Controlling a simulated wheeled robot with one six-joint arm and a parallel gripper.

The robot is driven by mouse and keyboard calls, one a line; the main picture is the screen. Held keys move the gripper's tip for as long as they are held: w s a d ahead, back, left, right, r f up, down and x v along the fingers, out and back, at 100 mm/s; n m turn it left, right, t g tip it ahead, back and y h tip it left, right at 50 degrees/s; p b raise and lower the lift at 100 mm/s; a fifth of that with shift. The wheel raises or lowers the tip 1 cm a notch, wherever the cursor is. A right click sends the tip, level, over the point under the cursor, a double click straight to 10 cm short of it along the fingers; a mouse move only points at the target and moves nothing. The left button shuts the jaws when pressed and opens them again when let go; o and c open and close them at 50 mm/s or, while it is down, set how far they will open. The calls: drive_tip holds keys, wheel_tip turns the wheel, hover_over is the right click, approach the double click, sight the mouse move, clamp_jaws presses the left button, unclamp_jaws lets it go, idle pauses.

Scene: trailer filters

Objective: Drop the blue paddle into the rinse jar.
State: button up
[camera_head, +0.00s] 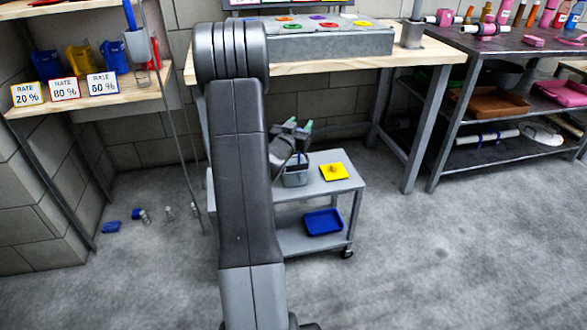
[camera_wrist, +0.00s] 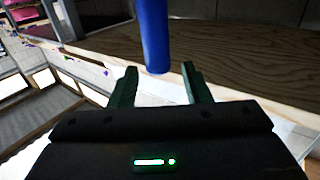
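My gripper (camera_head: 298,126) is low over the small grey cart in the head view, partly behind my arm. In the wrist view its two dark green fingers (camera_wrist: 158,78) stand apart. A thick blue rod (camera_wrist: 153,35) comes down from the top edge there, its lower end between the fingertips in the picture, with gaps on both sides. I cannot tell whether it is the paddle. A grey container (camera_head: 295,178), possibly the rinse jar, stands on the cart below my gripper. Another blue rod (camera_head: 130,15) stands in a grey cup (camera_head: 138,46) at the upper left.
The cart (camera_head: 340,186) holds a yellow square piece (camera_head: 334,172) above and a blue tray (camera_head: 323,222) below. A wooden workbench (camera_head: 430,53) stands behind. Small items (camera_head: 145,215) lie on the floor. The right foreground is clear.

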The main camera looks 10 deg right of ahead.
drive_tip(key=shift+s+a, duration=0.1)
drive_tip(key=p+v, duration=0.2)
drive_tip(key=v, duration=1.1)
drive_tip(key=shift+s+a, duration=0.2)
drive_tip(key=shift+s, duration=0.05)
drive_tip(key=shift+w+d, duration=0.1)
drive_tip(key=b+x, duration=0.2)
drive_tip(key=x, duration=1.1)
drive_tip(key=shift+d+f, duration=0.1)
drive_tip(key=shift+w+d+r+p, duration=0.15)
drive_tip(key=shift+r+p, duration=0.25)
drive_tip(key=shift+r, duration=0.2)
drive_tip(key=shift+w+a+r+p, duration=0.15)
drive_tip(key=shift+r+p, duration=0.25)
drive_tip(key=shift+r, duration=0.2)
drive_tip(key=shift+d+r+p, duration=0.1)
drive_tip(key=shift+r+p, duration=0.4)
drive_tip(key=shift+r, duration=0.3)
